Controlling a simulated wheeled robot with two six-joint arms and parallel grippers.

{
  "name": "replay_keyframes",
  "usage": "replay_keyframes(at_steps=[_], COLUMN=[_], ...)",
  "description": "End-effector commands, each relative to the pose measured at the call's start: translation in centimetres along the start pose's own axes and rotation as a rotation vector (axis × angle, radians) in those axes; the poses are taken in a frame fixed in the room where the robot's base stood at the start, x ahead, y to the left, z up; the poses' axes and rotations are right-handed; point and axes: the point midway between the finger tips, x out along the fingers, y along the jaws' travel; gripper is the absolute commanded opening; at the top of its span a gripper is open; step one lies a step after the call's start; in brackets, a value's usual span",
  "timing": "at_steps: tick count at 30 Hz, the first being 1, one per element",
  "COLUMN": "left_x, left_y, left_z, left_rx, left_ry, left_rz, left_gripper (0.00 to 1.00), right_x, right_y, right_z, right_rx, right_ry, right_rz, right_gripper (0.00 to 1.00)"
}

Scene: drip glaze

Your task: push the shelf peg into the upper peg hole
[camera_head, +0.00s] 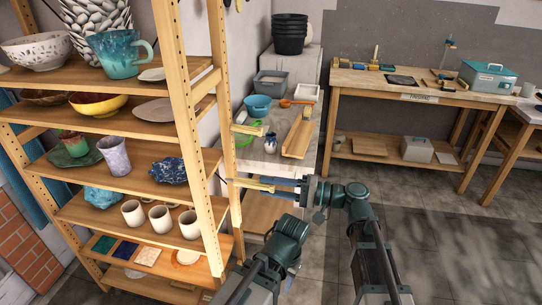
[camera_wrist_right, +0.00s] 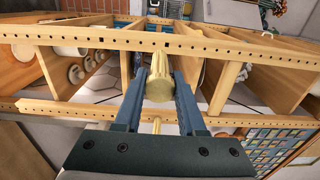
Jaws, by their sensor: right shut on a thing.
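My right gripper (camera_head: 276,187) comes in from the right at mid height beside the wooden shelf rack (camera_head: 186,110). It is shut on the pale wooden shelf peg (camera_head: 248,183), which points left toward a rack post (camera_head: 226,150). In the right wrist view the peg (camera_wrist_right: 159,82) sits between the two blue-grey fingers (camera_wrist_right: 158,95). Its far end meets or nearly meets a perforated post (camera_wrist_right: 220,50), by a dark hole (camera_wrist_right: 166,46). I cannot tell whether the tip is inside a hole. My left arm shows at the bottom; its fingers cannot be made out.
The rack holds bowls, cups and tiles, including a teal mug (camera_head: 118,52) and a purple cup (camera_head: 114,156). A workbench (camera_head: 400,88) stands back right. Floor at right is clear.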

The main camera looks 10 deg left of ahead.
Motion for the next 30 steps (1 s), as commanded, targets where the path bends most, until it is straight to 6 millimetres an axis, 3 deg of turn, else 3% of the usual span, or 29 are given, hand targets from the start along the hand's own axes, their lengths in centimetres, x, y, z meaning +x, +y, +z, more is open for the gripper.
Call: replay_keyframes(at_steps=[1, 3, 14, 30], left_x=[-1.9, -2.3, -2.1, -2.1], left_y=[-0.2, -0.2, -0.2, -0.2], left_z=[0.1, 0.1, 0.1, 0.1], left_rx=[0.000, 0.000, 0.000, 0.000], left_ry=[0.000, 0.000, 0.000, 0.000], left_rz=[0.000, 0.001, 0.001, 0.001], left_gripper=[0.50, 0.50, 0.50, 0.50], right_x=[0.0, -0.1, 0.4, 3.4], right_y=[-1.8, -2.1, -1.9, -1.9], right_z=[0.0, 0.0, 0.0, 0.0], right_rx=[0.000, 0.000, 0.000, 0.000], right_ry=[0.000, 0.000, -0.001, -0.001], right_rz=[0.004, 0.008, 0.010, 0.009], right_gripper=[0.00, 0.00, 0.00, 0.00])
